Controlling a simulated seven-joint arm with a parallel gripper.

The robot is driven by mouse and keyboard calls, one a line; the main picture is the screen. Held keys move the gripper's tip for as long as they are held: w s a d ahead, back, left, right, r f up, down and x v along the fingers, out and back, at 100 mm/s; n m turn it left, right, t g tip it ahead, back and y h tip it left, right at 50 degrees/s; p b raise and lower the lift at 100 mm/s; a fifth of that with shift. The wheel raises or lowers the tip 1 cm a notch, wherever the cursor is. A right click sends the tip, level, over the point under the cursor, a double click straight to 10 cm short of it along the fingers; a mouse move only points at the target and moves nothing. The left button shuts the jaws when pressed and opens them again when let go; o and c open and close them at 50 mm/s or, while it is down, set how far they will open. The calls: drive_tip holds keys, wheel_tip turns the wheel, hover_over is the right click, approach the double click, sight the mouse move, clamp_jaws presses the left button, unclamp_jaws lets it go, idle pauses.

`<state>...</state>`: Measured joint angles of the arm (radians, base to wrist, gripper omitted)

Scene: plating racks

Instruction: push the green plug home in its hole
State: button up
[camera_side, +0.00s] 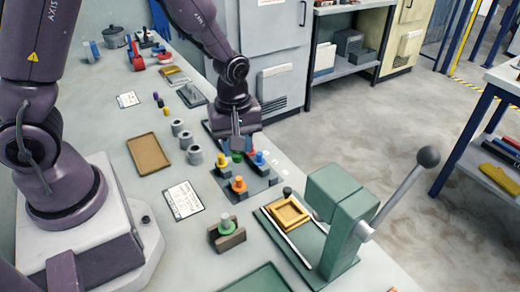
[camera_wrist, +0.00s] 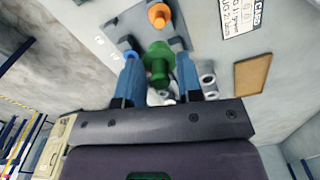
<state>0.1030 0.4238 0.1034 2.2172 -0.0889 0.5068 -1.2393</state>
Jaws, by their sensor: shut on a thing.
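My gripper (camera_side: 238,141) points down over the far part of a dark grey rack (camera_side: 262,190). The green plug (camera_side: 237,157) shows just below the jaws in the side view. In the wrist view the green plug (camera_wrist: 158,60) sits between the two blue fingers of my gripper (camera_wrist: 158,76), which are shut on it. Its lower end and its hole are hidden, so I cannot tell how deep it sits. Plugs with orange (camera_side: 238,184) and yellow tops (camera_side: 259,158) stand in the rack close by. The orange one (camera_wrist: 158,15) also shows in the wrist view.
A brown block with a light green-topped piece (camera_side: 226,224) stands in front of the rack. A green lever press (camera_side: 340,215) with a tan tray (camera_side: 288,213) stands to the right. Grey cylinders (camera_side: 186,140) and a brown tray (camera_side: 148,153) lie to the left.

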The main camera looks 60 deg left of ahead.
drive_tip(key=s+a+r+n, duration=0.1)
drive_tip(key=s+a, duration=0.3)
drive_tip(key=s, duration=0.1)
drive_tip(key=w+a+n, duration=0.1)
drive_tip(key=w+a, duration=0.3)
drive_tip(key=a, duration=0.3)
drive_tip(key=w+a+n, duration=0.2)
drive_tip(key=w+a, duration=0.2)
drive_tip(key=a, duration=0.4)
drive_tip(key=w+a+f+n, duration=0.1)
drive_tip(key=w+a, duration=0.3)
drive_tip(key=a, duration=0.4)
drive_tip(key=shift+w+n, duration=0.2)
drive_tip(key=shift+n, duration=0.3)
drive_tip(key=shift+a+f, duration=0.1)
drive_tip(key=shift+f, duration=2.8)
